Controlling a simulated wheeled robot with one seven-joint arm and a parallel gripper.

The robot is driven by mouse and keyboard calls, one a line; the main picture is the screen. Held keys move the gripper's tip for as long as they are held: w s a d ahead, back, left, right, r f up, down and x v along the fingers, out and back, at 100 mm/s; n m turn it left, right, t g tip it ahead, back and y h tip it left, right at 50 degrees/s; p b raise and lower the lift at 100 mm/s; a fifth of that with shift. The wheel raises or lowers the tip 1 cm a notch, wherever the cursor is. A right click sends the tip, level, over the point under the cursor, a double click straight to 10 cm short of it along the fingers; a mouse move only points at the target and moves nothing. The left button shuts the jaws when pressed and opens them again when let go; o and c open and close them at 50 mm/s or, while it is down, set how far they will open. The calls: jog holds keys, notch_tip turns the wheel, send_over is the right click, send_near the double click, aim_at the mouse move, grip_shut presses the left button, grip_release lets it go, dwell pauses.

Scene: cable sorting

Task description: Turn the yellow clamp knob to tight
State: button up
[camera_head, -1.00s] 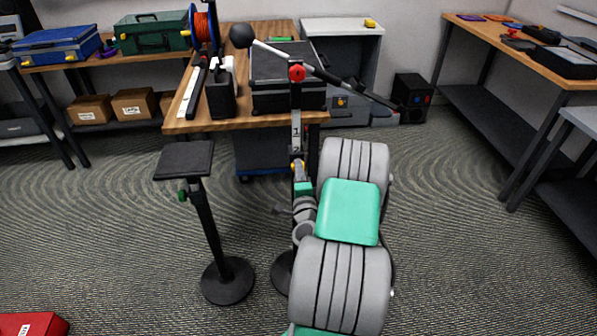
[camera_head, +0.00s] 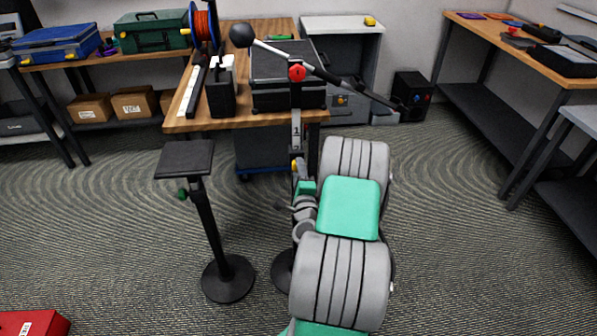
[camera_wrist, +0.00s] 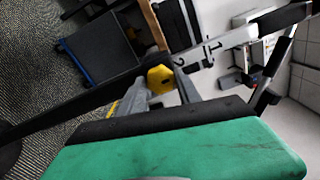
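The yellow clamp knob (camera_wrist: 160,78) shows near the middle of the wrist view, on the side of a dark upright post. It is a small yellow patch (camera_head: 296,166) in the head view, partly covered by my gripper (camera_head: 302,178). In the wrist view the two grey fingertips of my gripper (camera_wrist: 163,88) stand apart, one on each side of the knob. They look very close to it, but whether they press on it is not clear. The knob's mark or turn angle cannot be read.
The post carries a red knob (camera_head: 297,72) and a slanting rod with a black ball (camera_head: 242,35) higher up. A separate black stand (camera_head: 185,158) is left of my arm. The wooden table (camera_head: 185,122) with a black case (camera_head: 285,100) is behind. Floor is free to the right.

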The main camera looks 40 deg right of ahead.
jog(key=o, duration=0.4)
jog(key=shift+c, duration=0.2)
jog(key=b+v, duration=0.3)
jog(key=v, duration=0.4)
jog(key=shift+s+a+b, duration=0.3)
